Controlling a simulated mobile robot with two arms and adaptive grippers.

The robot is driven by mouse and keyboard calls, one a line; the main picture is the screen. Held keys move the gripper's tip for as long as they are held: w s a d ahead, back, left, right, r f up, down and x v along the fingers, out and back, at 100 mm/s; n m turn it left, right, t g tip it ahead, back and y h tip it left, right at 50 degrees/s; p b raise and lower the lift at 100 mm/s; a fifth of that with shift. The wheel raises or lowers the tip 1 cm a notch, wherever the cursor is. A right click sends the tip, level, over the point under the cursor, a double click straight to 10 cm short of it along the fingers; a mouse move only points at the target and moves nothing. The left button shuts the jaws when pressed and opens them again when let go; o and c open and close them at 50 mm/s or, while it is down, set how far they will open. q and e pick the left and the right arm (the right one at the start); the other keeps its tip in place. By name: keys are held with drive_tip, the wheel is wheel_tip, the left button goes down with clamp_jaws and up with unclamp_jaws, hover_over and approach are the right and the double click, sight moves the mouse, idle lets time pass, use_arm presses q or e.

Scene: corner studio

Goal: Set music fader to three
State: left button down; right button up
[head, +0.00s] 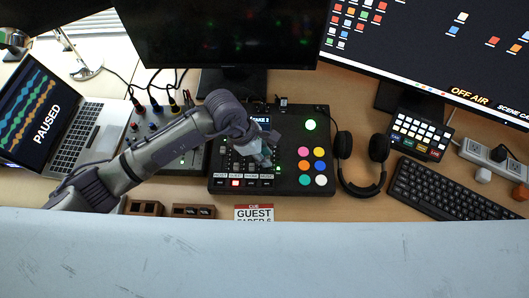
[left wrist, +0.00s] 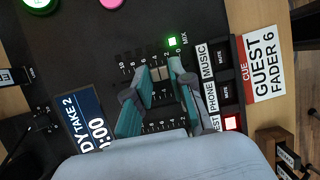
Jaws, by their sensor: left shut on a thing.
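The black mixer console (head: 290,186) lies on the desk in the middle of the head view. My left gripper (head: 264,160) reaches over its fader area from the left. In the left wrist view, my left gripper's teal fingers (left wrist: 160,76) are shut on a pale fader cap (left wrist: 160,73). The cap is in the row in line with the MUSIC label (left wrist: 215,58), near the low-number end of the printed scale. The exact mark beside the cap is partly covered by the fingers. The PHONE label (left wrist: 212,97) is beside it. My right gripper is in neither view.
A card reading CUE GUEST FADER 6 (head: 254,214) stands at the console's front. Colored round buttons (head: 305,166) fill the console's right side. Headphones (head: 361,190), a keyboard (head: 437,189), a laptop (head: 88,135) and a small mixer (head: 150,128) surround it.

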use_arm(q)
drive_tip(key=shift+s+f, duration=0.1)
drive_tip(key=shift+s, duration=0.05)
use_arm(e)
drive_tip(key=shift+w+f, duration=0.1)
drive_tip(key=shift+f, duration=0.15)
use_arm(q)
drive_tip(key=c, duration=1)
unclamp_jaws()
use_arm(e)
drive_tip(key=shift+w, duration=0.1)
use_arm(q)
drive_tip(key=v, duration=1.2)
